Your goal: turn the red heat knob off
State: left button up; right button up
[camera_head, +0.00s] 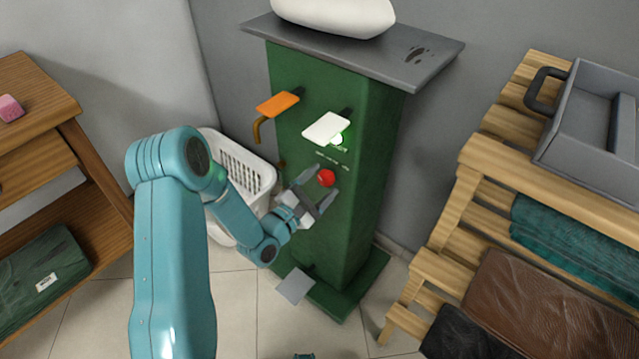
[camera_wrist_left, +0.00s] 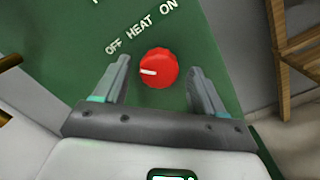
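The red heat knob (camera_head: 326,177) is on the front of the green press column (camera_head: 295,145). In the left wrist view the knob (camera_wrist_left: 163,66) has a white mark pointing left, on the side of the printed OFF word (camera_wrist_left: 112,46); ON is at the upper right. My left gripper (camera_head: 324,184) is open in front of the knob. In the left wrist view its fingers (camera_wrist_left: 158,76) stand on either side of the knob, with gaps showing on both sides. Whether the fingertips reach the knob's depth I cannot tell.
A white basket (camera_head: 240,170) stands left of the column. A wooden rack (camera_head: 470,190) is at right, a wooden shelf (camera_head: 30,80) at left.

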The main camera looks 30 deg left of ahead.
pick_arm(q)
jog(key=s+a+f+p, duration=0.1)
jog(key=s, duration=1.5)
jog(key=shift+a+p, duration=0.15)
jog(key=shift+p, duration=0.2)
